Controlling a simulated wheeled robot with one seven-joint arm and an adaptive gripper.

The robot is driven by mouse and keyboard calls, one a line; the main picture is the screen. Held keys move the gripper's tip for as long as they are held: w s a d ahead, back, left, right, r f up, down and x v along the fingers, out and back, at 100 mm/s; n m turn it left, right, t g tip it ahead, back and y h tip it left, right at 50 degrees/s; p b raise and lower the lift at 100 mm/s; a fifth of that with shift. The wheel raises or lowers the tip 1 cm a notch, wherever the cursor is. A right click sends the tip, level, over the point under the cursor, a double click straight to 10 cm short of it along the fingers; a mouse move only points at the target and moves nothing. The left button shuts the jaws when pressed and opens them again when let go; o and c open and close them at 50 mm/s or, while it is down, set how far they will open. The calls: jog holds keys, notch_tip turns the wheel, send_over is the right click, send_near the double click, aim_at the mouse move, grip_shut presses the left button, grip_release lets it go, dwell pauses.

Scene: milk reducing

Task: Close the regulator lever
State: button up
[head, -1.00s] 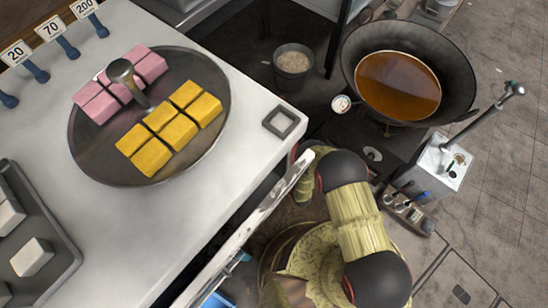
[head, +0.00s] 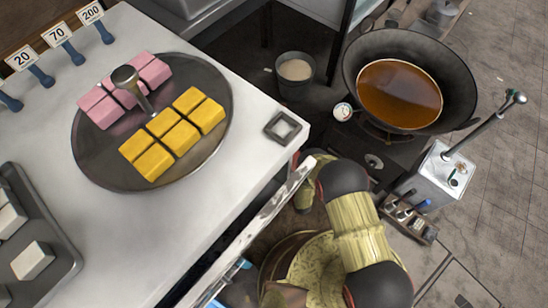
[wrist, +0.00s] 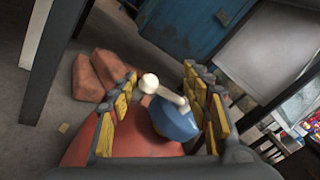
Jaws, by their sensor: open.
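In the wrist view, my gripper (wrist: 163,80) is open, with its two yellow-padded fingers on either side of the regulator. The regulator has a blue body (wrist: 174,122) and a pale lever (wrist: 166,91) with a round white end at the upper left. The regulator sits on top of a red rounded cylinder (wrist: 148,143). The lever lies between the fingers, close to the right one; I cannot tell whether they touch. In the head view my gripper and the regulator are hidden below my arm and the counter.
The counter (head: 190,225) with a tray of pink and yellow blocks lies left of my arm. A wok (head: 460,85) of brown liquid and a metal box with a lever (head: 441,170) stand right. Bricks (wrist: 97,75) and a dark post (wrist: 55,60) are near my gripper.

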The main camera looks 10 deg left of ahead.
jog(key=shift+s, duration=0.15)
jog(key=v, duration=1.2)
jog(key=shift+r, duration=0.1)
